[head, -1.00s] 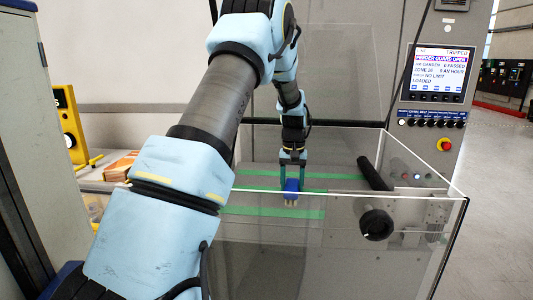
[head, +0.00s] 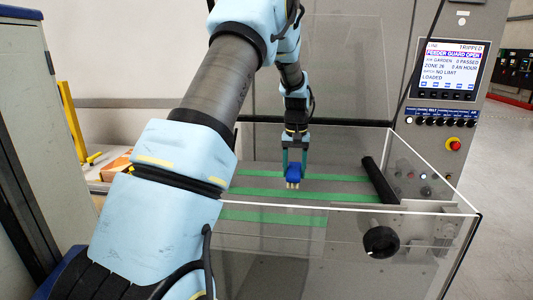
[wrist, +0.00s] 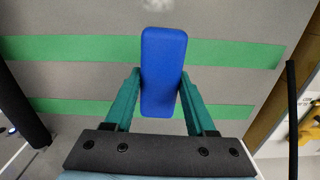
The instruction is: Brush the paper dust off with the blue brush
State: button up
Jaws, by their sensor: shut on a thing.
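My gripper (head: 294,164) is shut on the blue brush (head: 293,173), inside the clear-walled feeder box. In the head view the brush hangs with pale bristles downward, over the grey bed (head: 345,186) with its green strips. I cannot tell whether the bristles touch the bed. In the wrist view the blue brush (wrist: 164,55) lies between the green fingers of my gripper (wrist: 161,78). A pale fuzzy patch (wrist: 178,22) shows beyond the brush there; I cannot tell if it is paper dust or bristles. No other dust can be made out.
Clear guard walls (head: 400,208) surround the bed. A black roller (head: 378,180) lies at its right, with a black knob (head: 381,242) on the near side. The control panel (head: 449,70) reads "FEEDER GUARD OPEN". Bed area around the brush looks clear.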

jog(key=shift+r+p, duration=1)
jog(key=shift+r, duration=0.8)
